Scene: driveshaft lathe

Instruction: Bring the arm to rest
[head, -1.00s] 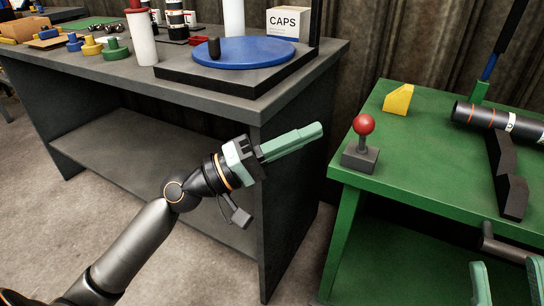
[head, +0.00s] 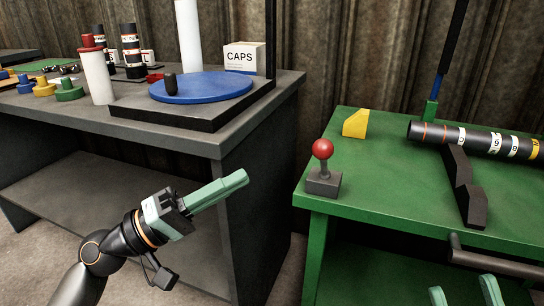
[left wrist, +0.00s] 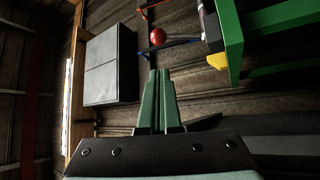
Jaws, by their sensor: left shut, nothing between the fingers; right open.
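My left gripper (head: 244,176) is shut and empty, with its pale green fingers together. In the head view it is in front of the dark grey table's side, below the tabletop and left of the green table. In the left wrist view its fingers (left wrist: 159,75) also lie together with nothing between them. My right gripper (head: 464,293) shows only as two green fingertips spread apart at the bottom right edge, in front of the green table. The rest of it is cut off.
The green table (head: 390,185) carries a red-knobbed joystick (head: 323,170), a yellow block (head: 355,124) and a dark shaft (head: 475,139) on a black support. The dark grey table (head: 225,138) holds a blue disc (head: 205,88), a CAPS box (head: 243,58) and several coloured caps.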

